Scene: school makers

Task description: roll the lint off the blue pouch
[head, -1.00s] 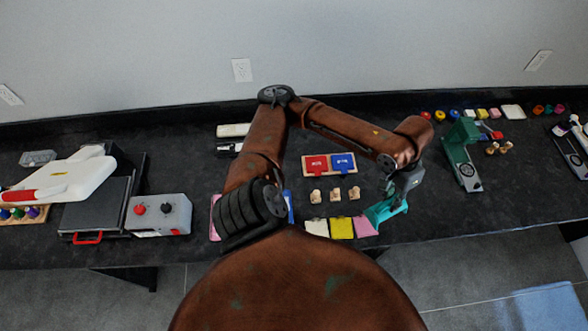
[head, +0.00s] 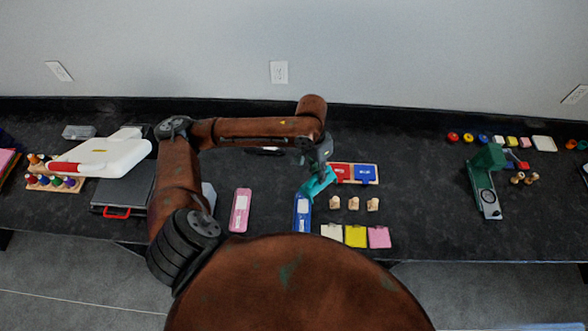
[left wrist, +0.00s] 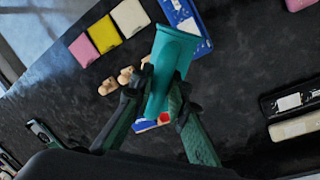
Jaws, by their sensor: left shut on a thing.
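The blue pouch (head: 303,217), with pale patches on its top, lies flat near the table's front edge; its blue corner also shows at the top of the left wrist view (left wrist: 202,45). My left gripper (head: 320,171) is shut on a teal roller-like tool (head: 317,186). In the left wrist view the teal tool (left wrist: 175,50) stands out from between the fingers (left wrist: 157,95) and covers part of the pouch. The tool is over the pouch's far end; I cannot tell whether they touch. My right gripper is not in view.
A pink pouch (head: 240,211) lies left of the blue one. Several wooden blocks (head: 353,204) and white, yellow and pink squares (head: 356,236) lie to the right. A tray (head: 376,183) with red and blue pieces is behind. A green device (head: 482,180) stands farther right.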

